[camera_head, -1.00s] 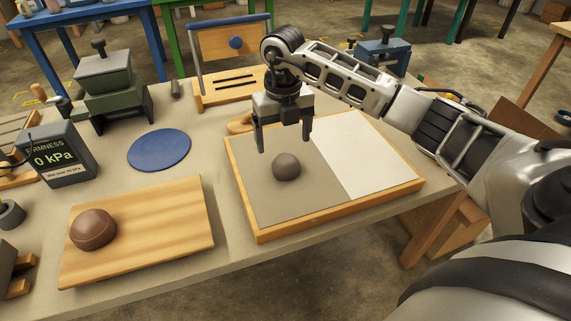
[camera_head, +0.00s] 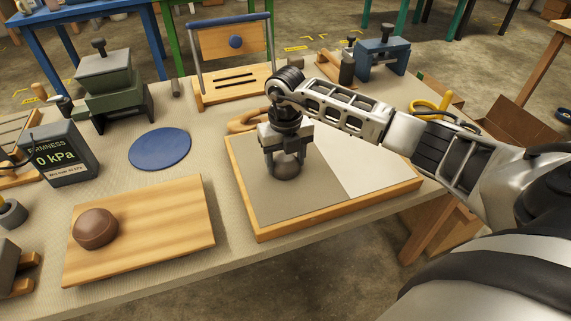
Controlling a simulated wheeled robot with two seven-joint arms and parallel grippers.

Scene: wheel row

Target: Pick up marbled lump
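A small dark grey-brown round lump (camera_head: 286,172) sits on the grey half of a wood-framed board (camera_head: 262,237). Its marbling is too small to make out. My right gripper (camera_head: 286,164) points straight down over this lump, with a finger on each side, drawn in against it. The gripper hides the lump's upper part. The lump still appears to rest on the board. A larger reddish-brown lump (camera_head: 95,228) lies on the wooden board (camera_head: 160,240) at the left, away from the gripper. My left gripper is out of view.
A firmness meter reading 0 kPa (camera_head: 58,155) stands at the left. A blue disc (camera_head: 160,149) lies behind the wooden board. A green press (camera_head: 110,85) and a slotted wooden stand (camera_head: 235,85) are at the back. The framed board's white half (camera_head: 365,160) is bare.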

